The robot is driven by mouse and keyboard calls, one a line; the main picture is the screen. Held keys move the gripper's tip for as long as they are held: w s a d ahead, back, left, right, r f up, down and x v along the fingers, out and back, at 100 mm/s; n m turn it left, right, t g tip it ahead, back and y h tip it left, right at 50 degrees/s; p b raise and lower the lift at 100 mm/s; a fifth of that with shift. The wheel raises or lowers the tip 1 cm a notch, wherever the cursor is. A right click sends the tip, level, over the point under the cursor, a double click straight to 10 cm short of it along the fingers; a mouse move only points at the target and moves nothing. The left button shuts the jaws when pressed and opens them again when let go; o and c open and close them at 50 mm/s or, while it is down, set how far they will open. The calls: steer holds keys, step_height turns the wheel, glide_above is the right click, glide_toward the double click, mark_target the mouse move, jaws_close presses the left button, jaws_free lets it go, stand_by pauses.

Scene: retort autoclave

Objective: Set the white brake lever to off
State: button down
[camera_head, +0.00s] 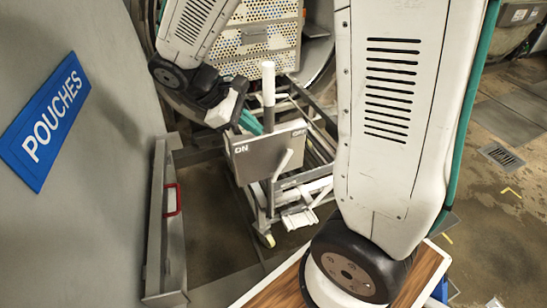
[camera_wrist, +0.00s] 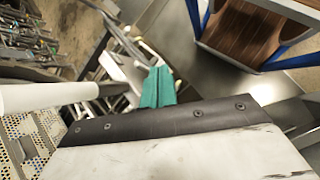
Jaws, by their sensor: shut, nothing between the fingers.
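The white brake lever (camera_head: 268,83) stands upright above a grey panel (camera_head: 268,155) in the head view. The panel is marked ON at its left and OFF at its right, and the lever rises near the middle between the marks. In the wrist view the lever's white handle (camera_wrist: 45,95) crosses the left edge. My gripper (camera_head: 250,122) is just left of the lever, lower than its handle and close to the panel's top edge. Its teal fingers are shut and empty in the wrist view (camera_wrist: 158,87). I cannot tell whether it touches the lever's stem.
A pale bar (camera_head: 283,163) sits at the panel's front. A wheeled frame and a perforated metal basket (camera_head: 257,38) stand behind. A grey wall with a blue POUCHES sign (camera_head: 45,121) is at the left. Open floor lies right.

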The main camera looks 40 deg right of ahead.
steer(key=w+a+f+n+h, duration=0.1)
steer(key=w+f+n+h, duration=0.55)
steer(key=f, duration=0.85)
steer(key=y, duration=0.1)
glide_toward(283, 157)
steer(key=shift+n, duration=0.45)
steer(key=x, duration=0.6)
steer(key=shift+d+f, duration=0.2)
steer(key=shift+f, duration=0.25)
steer(key=shift+s+d, duration=0.25)
steer(key=shift+d, duration=0.45)
steer(key=shift+w+a, duration=0.1)
